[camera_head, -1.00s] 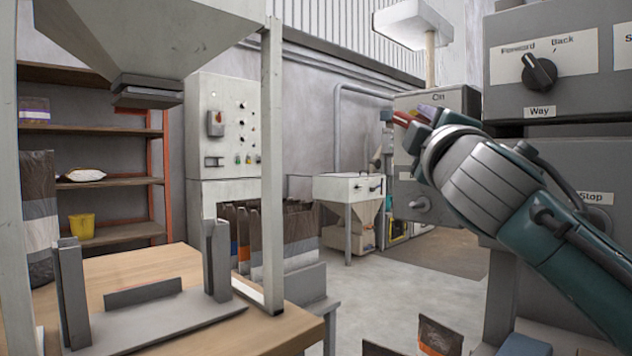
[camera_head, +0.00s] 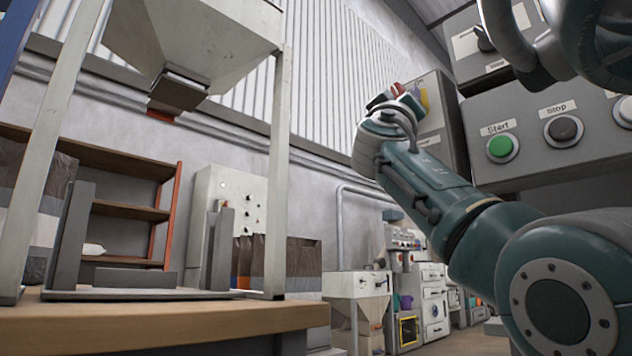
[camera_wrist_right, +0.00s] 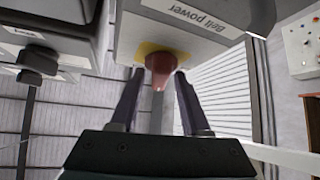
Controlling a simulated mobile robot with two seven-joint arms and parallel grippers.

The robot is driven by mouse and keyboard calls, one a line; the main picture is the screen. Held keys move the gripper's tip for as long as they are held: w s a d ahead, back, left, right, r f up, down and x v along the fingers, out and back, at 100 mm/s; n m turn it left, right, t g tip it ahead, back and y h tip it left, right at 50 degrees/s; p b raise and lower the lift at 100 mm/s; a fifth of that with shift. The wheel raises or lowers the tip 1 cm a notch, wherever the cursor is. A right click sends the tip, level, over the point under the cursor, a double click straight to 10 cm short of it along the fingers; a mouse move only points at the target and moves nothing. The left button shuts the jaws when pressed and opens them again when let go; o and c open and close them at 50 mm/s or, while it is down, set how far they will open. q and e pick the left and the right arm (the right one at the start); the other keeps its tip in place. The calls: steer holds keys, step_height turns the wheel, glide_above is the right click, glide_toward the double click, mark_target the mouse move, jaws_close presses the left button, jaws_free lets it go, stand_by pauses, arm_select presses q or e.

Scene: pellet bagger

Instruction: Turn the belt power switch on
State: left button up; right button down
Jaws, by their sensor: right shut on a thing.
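The belt power switch has a red handle (camera_wrist_right: 160,68) on a yellow plate (camera_wrist_right: 148,49). It sits on a grey box (camera_wrist_right: 222,48) with a "Belt power" label, which also shows in the head view (camera_head: 435,130). My right gripper (camera_wrist_right: 160,88) has one finger on each side of the red handle and is shut on it. In the head view my right gripper (camera_head: 398,97) is at the left side of the box, partly hidden by its own wrist. I cannot tell whether the switch is on or off. My left gripper is not in view.
A control panel with a green Start button (camera_head: 500,146) and a dark Stop button (camera_head: 564,129) is on the right, close to my arm. A hopper frame (camera_head: 278,170) stands on a wooden table (camera_head: 150,325) at left. Shelves and machines stand farther back.

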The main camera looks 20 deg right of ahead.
steer(key=m+g+h+p, duration=0.2)
steer(key=m+g, duration=0.1)
steer(key=m, duration=0.1)
steer(key=m+g+h+p, duration=0.2)
steer(key=m+g+p, duration=0.1)
steer(key=m, duration=0.1)
steer(key=shift+w+r, duration=0.15)
steer(key=shift+m+g+h, duration=0.3)
steer(key=shift+g, duration=0.1)
steer(key=shift+g+p, duration=0.3)
steer(key=shift+f, duration=0.25)
steer(key=c, duration=0.7)
jaws_free()
steer(key=v, duration=0.9)
steer(key=shift+a+f, duration=0.2)
steer(key=shift+f, duration=0.15)
